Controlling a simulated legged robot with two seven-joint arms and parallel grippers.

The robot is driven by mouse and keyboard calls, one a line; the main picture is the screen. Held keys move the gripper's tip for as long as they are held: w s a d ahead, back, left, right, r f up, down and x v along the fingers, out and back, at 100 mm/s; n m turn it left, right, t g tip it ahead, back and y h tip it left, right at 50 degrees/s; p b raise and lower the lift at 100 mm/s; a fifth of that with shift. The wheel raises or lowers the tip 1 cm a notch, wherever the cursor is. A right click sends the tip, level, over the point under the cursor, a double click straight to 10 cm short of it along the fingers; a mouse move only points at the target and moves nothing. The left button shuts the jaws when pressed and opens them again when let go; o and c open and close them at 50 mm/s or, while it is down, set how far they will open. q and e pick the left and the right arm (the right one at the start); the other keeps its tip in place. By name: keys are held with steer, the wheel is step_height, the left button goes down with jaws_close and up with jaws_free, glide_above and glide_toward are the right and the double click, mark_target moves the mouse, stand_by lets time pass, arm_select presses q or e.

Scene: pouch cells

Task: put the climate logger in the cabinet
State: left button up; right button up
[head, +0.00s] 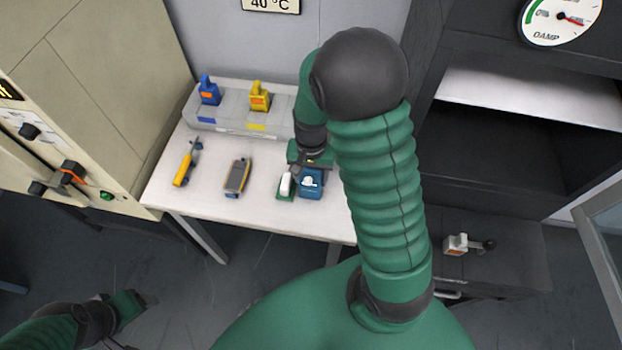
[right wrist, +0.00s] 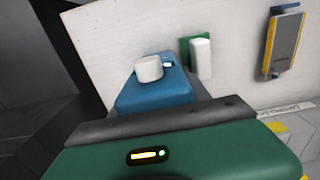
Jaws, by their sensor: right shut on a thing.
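The climate logger, a blue box with a white round cap (head: 311,186), is at the front right of the white table (head: 215,206). In the right wrist view the logger (right wrist: 155,92) is just beyond the dark jaws. My right gripper (head: 311,168) is shut on it from above; the jaw contact is mostly hidden. I cannot tell whether it touches the table. The dark cabinet (head: 530,97) stands open at the right, with a pale shelf over a dark, empty-looking space. My left gripper (head: 146,298) hangs low at the lower left, away from the table; its jaws are unclear.
A white device on a green base (head: 286,185) stands close beside the logger. A grey-yellow meter (head: 237,176) and a yellow tool (head: 184,168) lie further left. A framed door (head: 600,220) stands at the far right.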

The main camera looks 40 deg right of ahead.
steer(key=shift+w+d, duration=0.1)
steer(key=o, duration=1.3)
steer(key=shift+d, duration=0.1)
steer(key=shift+o, duration=1.1)
steer(key=shift+d+f, duration=0.1)
steer(key=shift+d, duration=0.1)
steer(key=shift+a, duration=0.1)
